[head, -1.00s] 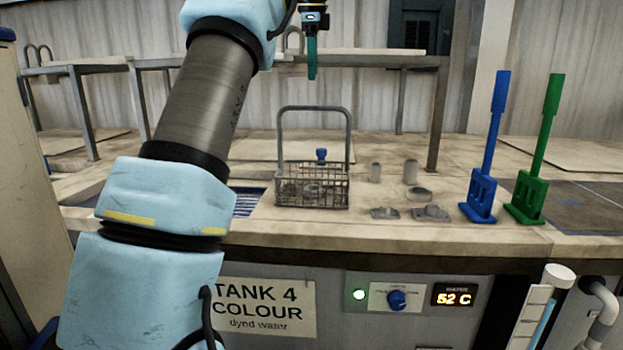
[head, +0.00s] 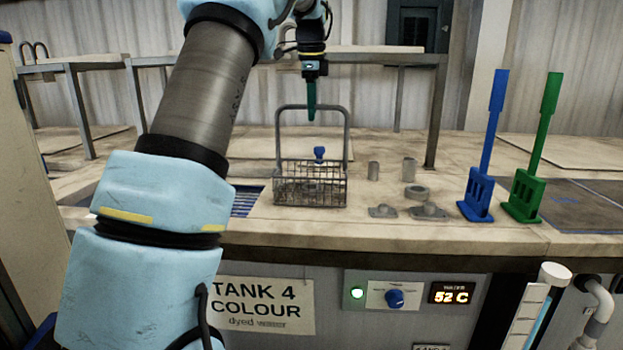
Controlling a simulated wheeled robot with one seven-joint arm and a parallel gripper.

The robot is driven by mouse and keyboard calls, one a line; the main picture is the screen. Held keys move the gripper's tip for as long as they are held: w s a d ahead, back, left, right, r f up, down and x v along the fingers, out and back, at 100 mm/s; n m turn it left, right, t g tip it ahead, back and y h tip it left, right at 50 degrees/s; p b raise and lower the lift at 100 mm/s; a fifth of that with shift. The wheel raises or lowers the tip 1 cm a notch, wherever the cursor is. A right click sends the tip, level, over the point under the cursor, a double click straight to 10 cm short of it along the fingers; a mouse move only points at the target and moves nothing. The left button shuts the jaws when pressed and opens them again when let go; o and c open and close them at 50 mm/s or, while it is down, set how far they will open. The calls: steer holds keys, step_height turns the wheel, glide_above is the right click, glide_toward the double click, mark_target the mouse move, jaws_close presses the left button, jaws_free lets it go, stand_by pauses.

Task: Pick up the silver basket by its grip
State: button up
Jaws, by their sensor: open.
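The silver basket (head: 311,193) is a wire-mesh box standing upright on the worktop, left of centre in the head view. Its grip (head: 311,107) is a tall grey hoop with a level top bar. Some parts seem to lie inside behind the mesh, with a blue knob-like piece (head: 319,153) showing above the rim. My gripper (head: 311,113) points down at the top bar, with its green finger overlapping the bar in the picture. It is open and holds nothing. I see it nearly edge-on, so I cannot tell whether the bar lies between the fingers.
Small grey metal parts (head: 417,192) lie right of the basket. A blue paddle tool (head: 480,190) and a green one (head: 527,190) stand farther right. A slatted tank opening (head: 246,201) is at left. A raised shelf (head: 380,58) runs behind.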

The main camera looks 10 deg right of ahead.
steer(key=shift+f, duration=0.1)
steer(key=shift+c, duration=0.2)
jaws_close()
stand_by(1.2)
